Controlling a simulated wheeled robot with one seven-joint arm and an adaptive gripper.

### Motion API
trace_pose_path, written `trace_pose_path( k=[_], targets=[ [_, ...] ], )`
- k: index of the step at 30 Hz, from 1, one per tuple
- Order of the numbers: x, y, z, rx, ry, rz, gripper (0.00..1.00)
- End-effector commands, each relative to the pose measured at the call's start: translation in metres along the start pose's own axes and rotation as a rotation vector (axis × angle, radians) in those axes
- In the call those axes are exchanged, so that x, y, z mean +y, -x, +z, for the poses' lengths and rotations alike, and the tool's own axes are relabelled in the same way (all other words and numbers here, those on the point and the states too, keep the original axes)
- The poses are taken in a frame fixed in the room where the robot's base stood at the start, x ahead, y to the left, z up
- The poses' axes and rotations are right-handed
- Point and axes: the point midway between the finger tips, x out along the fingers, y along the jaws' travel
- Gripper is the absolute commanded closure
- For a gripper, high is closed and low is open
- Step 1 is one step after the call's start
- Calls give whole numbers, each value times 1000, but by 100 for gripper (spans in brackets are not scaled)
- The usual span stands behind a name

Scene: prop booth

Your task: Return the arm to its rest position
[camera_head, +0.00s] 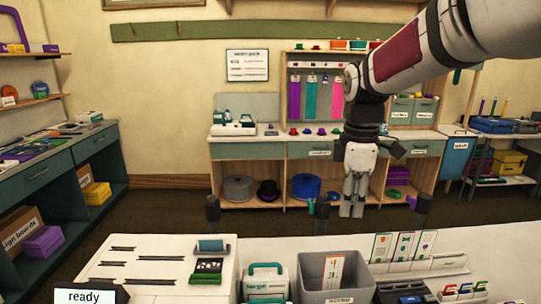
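My arm reaches in from the upper right of the head view and bends down at a black joint. My gripper (353,208) hangs from it, pointing down, near the middle right of the picture. Its pale fingers are close together, and any gap between them is too small to make out. I see nothing held in it. It hangs above the far side of the white counter (300,247), apart from the things there, with the back shelving unit behind it.
On the near counter stand a grey bin (313,272), a green-and-white box (265,283), a card stand (405,262) and a white panel with black slots (150,268). A dark green workbench (92,160) is at the left. Open floor (130,210) lies behind the counter.

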Motion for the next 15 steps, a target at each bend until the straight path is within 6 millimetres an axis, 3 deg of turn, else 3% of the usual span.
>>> trace_pose_path(
  k=[1,6,15],
  targets=[
    [-16,13,4,0,-76,29,72],
    [-67,37,16,23,-354,107,72],
    [-157,50,39,138,-849,216,72]
  ],
)
